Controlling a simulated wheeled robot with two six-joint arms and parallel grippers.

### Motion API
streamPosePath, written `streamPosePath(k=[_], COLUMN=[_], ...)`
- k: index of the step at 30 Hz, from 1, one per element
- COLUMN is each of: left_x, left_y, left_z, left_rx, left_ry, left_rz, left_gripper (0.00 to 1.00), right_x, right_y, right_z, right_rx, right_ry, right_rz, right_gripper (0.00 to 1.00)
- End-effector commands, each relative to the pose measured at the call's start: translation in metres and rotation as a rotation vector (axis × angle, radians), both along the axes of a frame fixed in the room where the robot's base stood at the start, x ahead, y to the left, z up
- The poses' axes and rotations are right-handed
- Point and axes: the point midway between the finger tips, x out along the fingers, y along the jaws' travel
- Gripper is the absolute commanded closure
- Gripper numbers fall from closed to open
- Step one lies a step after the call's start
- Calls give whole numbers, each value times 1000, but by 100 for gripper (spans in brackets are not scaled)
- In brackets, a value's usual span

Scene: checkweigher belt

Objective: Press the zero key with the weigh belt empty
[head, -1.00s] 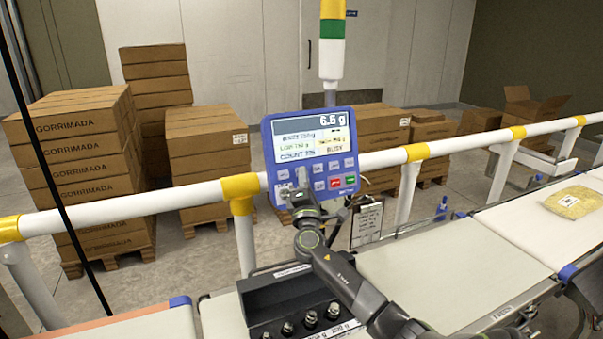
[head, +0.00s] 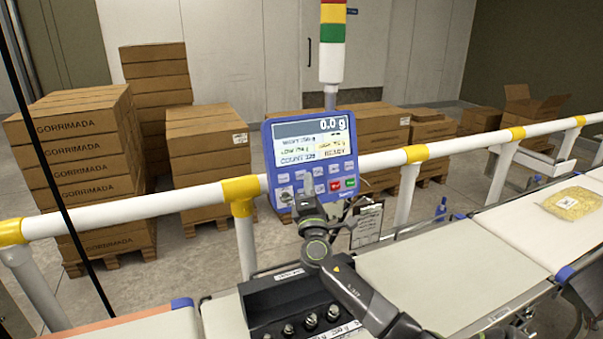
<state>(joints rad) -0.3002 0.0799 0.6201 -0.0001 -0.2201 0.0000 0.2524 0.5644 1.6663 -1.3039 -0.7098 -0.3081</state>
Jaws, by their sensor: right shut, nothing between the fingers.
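The blue control panel (head: 310,155) stands behind the belts. Its display (head: 311,127) reads 0.0 g, and a word like READY shows below. My right gripper (head: 303,188) is shut and empty, in front of the panel's lower keys. It hides some of them, and I cannot tell whether it touches a key. The weigh belt (head: 440,265), a pale flat belt right of my right arm, is bare where it shows. My left gripper is not in view.
A bag of yellow product (head: 572,202) lies on the belt at the right. A black box with several weights (head: 290,300) stands below the panel. A white rail (head: 380,160) runs behind, with cartons (head: 85,165) beyond. A clipboard (head: 367,225) hangs under the panel.

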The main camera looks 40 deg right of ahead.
Motion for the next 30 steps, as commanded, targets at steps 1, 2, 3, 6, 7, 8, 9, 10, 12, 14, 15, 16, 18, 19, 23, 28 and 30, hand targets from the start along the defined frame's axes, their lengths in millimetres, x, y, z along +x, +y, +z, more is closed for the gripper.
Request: streamPosePath(k=[1, 2, 3, 6, 7, 8, 9, 10, 12, 14, 15, 16, 18, 19, 23, 28, 30], left_x=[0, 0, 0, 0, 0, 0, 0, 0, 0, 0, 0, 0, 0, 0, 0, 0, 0], left_y=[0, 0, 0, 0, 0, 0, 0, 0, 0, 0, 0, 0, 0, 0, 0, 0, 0], left_z=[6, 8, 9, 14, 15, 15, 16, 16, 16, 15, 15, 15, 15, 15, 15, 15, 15], left_rx=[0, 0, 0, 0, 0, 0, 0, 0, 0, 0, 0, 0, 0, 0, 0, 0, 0], left_ry=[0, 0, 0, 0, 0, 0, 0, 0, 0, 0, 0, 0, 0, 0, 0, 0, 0], left_rz=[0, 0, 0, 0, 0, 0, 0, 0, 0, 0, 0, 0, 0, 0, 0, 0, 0], left_gripper=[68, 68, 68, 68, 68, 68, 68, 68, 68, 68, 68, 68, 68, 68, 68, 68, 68], right_x=[-5, -8, -12, -20, -22, -24, -26, -26, -27, -28, -27, -27, -27, -27, -27, -27, -27], right_y=[2, 3, 4, 6, 7, 7, 8, 8, 9, 9, 9, 9, 9, 9, 9, 8, 8], right_z=[4, 5, 6, 8, 8, 9, 9, 9, 8, 8, 8, 8, 8, 8, 8, 8, 8], right_rx=[1, 1, 0, 0, 0, 0, 0, 0, 0, 0, 0, 0, 0, 0, 0, -1, -1], right_ry=[1, 1, 1, 1, 1, 1, 1, 1, 1, 1, 1, 1, 1, 1, 1, 0, 0], right_rz=[1, 1, -1, -1, -1, -1, -1, -1, -1, -1, -2, -2, -2, -2, -2, -1, -1], right_gripper=[100, 100, 100, 100, 100, 100, 100, 100, 100, 100, 100, 100, 100, 100, 100, 100, 100])
